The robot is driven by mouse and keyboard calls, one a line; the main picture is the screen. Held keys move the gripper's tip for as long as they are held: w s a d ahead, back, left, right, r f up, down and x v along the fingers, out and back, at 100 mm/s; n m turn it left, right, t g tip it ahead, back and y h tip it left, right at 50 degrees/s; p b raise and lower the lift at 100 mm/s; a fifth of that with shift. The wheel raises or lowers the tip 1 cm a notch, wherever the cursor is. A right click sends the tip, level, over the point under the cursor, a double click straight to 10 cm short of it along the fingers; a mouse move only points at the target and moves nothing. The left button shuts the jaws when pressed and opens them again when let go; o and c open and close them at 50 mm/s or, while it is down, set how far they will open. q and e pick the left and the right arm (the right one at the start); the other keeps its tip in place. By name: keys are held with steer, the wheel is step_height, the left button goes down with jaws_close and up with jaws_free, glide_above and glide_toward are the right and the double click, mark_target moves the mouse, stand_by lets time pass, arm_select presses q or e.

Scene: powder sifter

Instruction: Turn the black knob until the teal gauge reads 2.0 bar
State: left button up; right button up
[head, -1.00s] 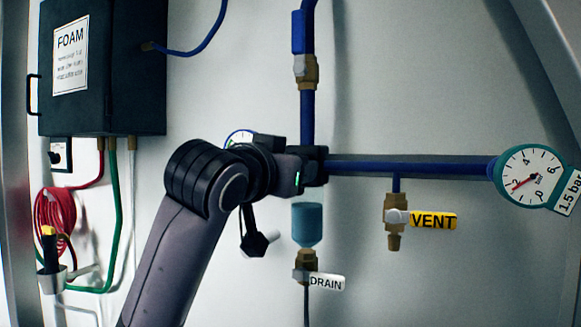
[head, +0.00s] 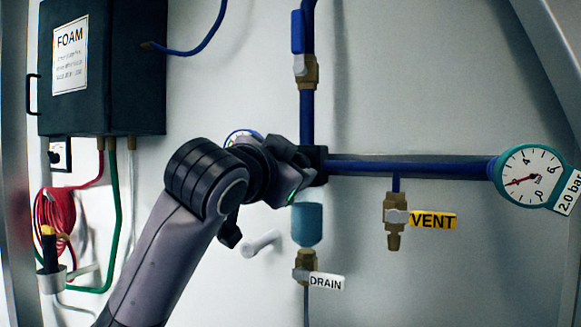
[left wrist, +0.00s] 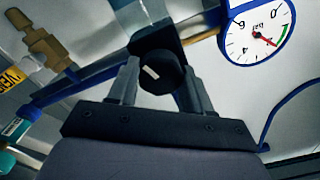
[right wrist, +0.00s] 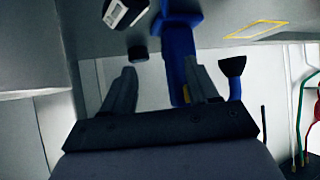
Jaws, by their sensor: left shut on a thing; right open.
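The black knob (left wrist: 160,72), with a white mark on its face, sits between the fingers of my left gripper (left wrist: 158,80) in the left wrist view. My left gripper is shut on it. In the head view my left gripper (head: 300,172) is at the left end of the horizontal blue pipe and hides the knob there. The teal gauge (head: 530,177) is at the far right of the head view; its label (head: 570,193) reads 2.0 bar and its red needle points left. My right gripper (right wrist: 162,80) is open and empty in the right wrist view.
A blue-rimmed gauge (left wrist: 257,30) is beside the knob, mostly hidden behind my arm in the head view. A teal bowl (head: 307,225) with a DRAIN tag (head: 327,282) hangs below. The VENT valve (head: 396,216) is right of it. A dark FOAM box (head: 105,70) hangs upper left.

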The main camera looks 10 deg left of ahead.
arm_select(q)
steer(key=shift+r, duration=0.1)
steer(key=o, duration=1)
steer(key=shift+o, duration=0.2)
arm_select(e)
step_height(320, 180, down, 2)
steer(key=shift+b, duration=1.05)
arm_select(q)
steer(key=s+a, duration=0.1)
steer(key=s, duration=0.6)
steer(key=shift+a, duration=0.2)
